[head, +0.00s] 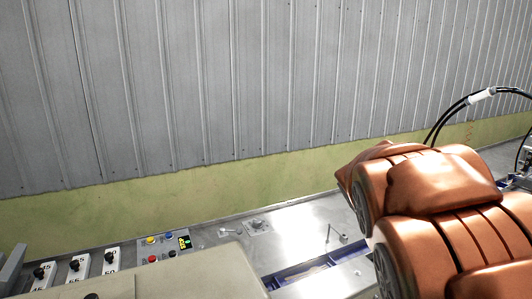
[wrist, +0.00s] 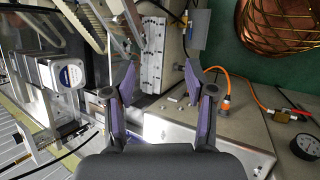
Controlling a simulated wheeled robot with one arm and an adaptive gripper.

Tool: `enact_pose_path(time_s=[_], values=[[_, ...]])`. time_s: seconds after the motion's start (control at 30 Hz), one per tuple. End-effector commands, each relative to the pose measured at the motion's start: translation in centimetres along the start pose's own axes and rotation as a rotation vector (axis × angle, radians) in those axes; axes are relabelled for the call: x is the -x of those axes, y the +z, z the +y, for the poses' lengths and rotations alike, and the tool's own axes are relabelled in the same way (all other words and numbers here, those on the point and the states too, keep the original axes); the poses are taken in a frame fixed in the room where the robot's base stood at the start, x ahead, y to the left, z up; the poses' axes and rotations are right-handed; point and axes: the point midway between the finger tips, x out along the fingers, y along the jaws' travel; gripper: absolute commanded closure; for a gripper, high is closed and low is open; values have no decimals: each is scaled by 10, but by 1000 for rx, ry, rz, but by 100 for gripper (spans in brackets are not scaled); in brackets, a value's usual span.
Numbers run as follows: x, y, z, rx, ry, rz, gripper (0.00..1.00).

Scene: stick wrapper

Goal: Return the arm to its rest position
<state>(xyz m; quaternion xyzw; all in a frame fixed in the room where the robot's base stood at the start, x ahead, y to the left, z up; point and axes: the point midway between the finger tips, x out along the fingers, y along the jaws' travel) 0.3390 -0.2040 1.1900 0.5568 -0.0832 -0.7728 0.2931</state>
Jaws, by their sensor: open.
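My gripper (wrist: 160,75) shows in the wrist view with its two purple-padded fingers spread wide apart. Nothing is held between the fingers. Behind the gap lie a pale ribbed metal block (wrist: 153,52) and the machine's metal surfaces. I cannot tell whether the fingertips are close to them. My gripper is not in the head view.
In the head view, a control panel (head: 163,248) with coloured buttons sits on the metal machine top (head: 290,232). A corrugated wall (head: 210,85) stands behind. The wrist view shows an orange hose (wrist: 245,82), a round gauge (wrist: 305,140) and a copper-coloured bowl (wrist: 280,28).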

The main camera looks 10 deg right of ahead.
Motion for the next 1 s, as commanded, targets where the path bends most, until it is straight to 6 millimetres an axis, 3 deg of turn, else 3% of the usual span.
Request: enact_pose_path(time_s=[0.4, 0.6, 0.73, 1.0], values=[[10, 40, -169, -196, -369, 150, 45], [16, 59, -230, -241, -507, 162, 45], [18, 66, -250, -253, -552, 160, 45], [18, 67, -254, -258, -562, 160, 45]])
